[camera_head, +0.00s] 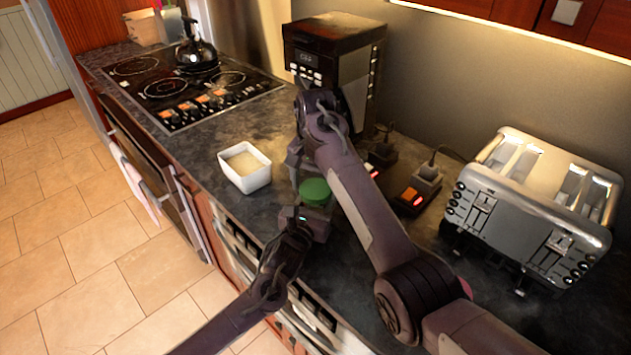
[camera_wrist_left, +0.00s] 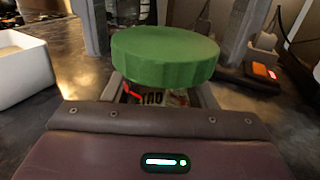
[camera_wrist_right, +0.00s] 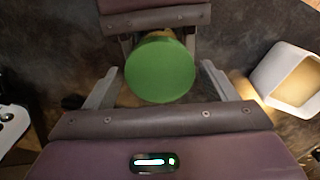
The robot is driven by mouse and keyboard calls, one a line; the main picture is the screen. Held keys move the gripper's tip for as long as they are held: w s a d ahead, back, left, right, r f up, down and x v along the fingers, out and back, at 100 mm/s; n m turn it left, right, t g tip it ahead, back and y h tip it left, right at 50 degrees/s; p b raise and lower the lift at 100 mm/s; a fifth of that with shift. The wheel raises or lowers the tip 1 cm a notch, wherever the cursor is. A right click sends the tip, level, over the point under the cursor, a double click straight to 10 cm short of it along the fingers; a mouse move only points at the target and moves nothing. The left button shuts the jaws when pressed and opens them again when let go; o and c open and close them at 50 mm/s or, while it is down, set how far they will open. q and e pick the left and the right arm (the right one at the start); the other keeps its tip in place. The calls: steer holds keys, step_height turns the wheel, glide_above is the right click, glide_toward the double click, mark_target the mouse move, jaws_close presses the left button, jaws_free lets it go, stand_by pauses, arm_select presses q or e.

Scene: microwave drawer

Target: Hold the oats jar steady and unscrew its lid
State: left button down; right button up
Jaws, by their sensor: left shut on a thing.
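The oats jar has a round green lid (camera_head: 314,192), seen also in the left wrist view (camera_wrist_left: 165,55) and from above in the right wrist view (camera_wrist_right: 160,68). It stands upright on the dark counter. A strip of the jar's printed label (camera_wrist_left: 152,95) shows below the lid; the rest is hidden. My left gripper (camera_head: 308,212) is shut on the jar's body below the lid. My right gripper (camera_wrist_right: 160,82) is open, its fingers on either side of the lid with visible gaps. It is not gripping the lid.
A white square bowl (camera_head: 245,167) with pale contents stands left of the jar. Dark socket blocks with red lights (camera_head: 415,190) and a silver toaster (camera_head: 535,205) lie to the right. A black coffee machine (camera_head: 333,65) stands behind. The counter's front edge is close to the jar.

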steer(key=c, duration=0.9)
steer(key=n, duration=0.3)
steer(key=o, duration=1.1)
steer(key=shift+c, duration=0.2)
steer(key=shift+n, duration=0.3)
step_height(320, 180, up, 4)
steer(key=shift+r, duration=0.2)
step_height(320, 180, up, 3)
steer(key=m, duration=0.2)
steer(key=shift+r+m, duration=0.15)
steer(key=shift+m, duration=0.25)
steer(key=shift+r+m, duration=0.1)
steer(key=shift+m, duration=0.2)
steer(key=shift+f, duration=3.95)
